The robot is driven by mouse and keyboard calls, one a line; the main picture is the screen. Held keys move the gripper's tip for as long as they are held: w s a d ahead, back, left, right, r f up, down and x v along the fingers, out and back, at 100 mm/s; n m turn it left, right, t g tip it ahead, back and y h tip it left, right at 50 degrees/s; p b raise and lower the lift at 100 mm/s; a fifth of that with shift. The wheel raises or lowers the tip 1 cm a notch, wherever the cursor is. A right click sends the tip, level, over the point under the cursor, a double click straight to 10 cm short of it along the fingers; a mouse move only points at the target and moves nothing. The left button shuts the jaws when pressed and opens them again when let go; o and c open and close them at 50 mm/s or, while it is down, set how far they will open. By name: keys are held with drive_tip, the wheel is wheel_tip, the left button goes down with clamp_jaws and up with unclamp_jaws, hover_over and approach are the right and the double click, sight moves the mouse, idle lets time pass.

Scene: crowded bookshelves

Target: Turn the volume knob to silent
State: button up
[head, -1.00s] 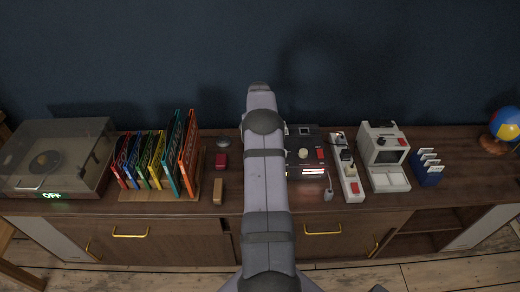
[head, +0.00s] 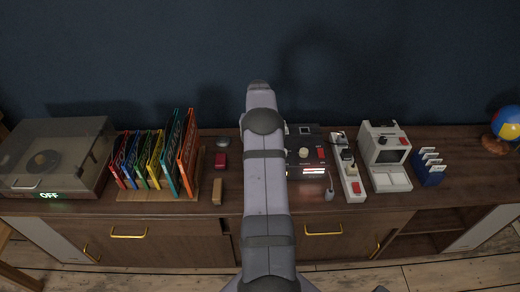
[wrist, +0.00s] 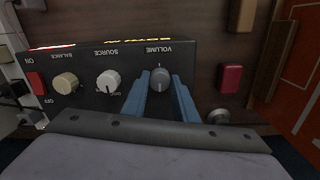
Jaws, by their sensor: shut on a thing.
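The black amplifier (wrist: 125,65) appears upside down in the wrist view. Its grey volume knob (wrist: 160,77) sits beside the word VOLUME. My gripper (wrist: 161,84) has its two blue fingers on either side of this knob and is shut on it. The white source knob (wrist: 108,81), the beige balance knob (wrist: 66,86) and the red ON/OFF switch (wrist: 36,84) are to its left. In the head view my arm covers the left part of the amplifier (head: 305,145), and hides the gripper and the volume knob.
A turntable (head: 52,160) is at far left.

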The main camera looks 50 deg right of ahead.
drive_tip(key=shift+n, duration=0.3)
drive_tip(key=o, duration=1.1)
drive_tip(key=shift+c, duration=0.2)
drive_tip(key=shift+r+b, duration=0.85)
drive_tip(key=shift+r, duration=2.85)
